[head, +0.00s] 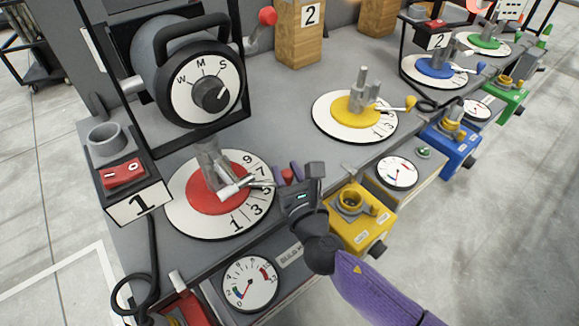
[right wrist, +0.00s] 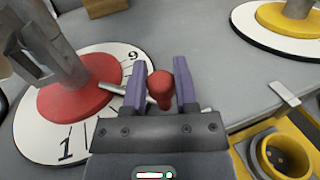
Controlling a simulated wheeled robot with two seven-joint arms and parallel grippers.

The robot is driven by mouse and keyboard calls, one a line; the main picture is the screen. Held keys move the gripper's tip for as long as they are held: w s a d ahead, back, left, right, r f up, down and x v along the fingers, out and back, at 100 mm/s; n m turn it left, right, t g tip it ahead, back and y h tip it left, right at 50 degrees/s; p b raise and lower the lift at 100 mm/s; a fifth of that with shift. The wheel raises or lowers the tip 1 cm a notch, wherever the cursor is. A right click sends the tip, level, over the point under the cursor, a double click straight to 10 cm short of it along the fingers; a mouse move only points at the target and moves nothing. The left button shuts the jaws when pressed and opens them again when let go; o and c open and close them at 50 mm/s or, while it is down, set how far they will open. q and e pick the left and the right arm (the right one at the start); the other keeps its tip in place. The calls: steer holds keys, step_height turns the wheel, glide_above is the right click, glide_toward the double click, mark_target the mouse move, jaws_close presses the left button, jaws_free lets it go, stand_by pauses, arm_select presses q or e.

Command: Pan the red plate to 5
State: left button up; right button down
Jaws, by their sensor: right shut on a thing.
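The red plate (head: 207,198) is a red disc on a white numbered dial (head: 190,228) at station 1. A grey metal post stands on it, and a light metal handle (head: 238,187) reaches right across the dial between the 7 and the 3. In the right wrist view the handle ends in a red knob (right wrist: 161,87). My right gripper (head: 288,174) has purple fingers on both sides of this knob and is shut on it. The red plate also shows in the wrist view (right wrist: 75,100). My left gripper is not in view.
A yellow box (head: 360,222) and gauges line the front edge.

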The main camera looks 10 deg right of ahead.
steer(key=shift+c, duration=1.9)
jaws_free()
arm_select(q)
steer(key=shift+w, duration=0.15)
arm_select(e)
steer(key=shift+s, duration=0.4)
steer(key=s, duration=0.5)
steer(key=s+d, duration=0.1)
steer(key=s, duration=0.2)
steer(key=shift+s, duration=0.55)
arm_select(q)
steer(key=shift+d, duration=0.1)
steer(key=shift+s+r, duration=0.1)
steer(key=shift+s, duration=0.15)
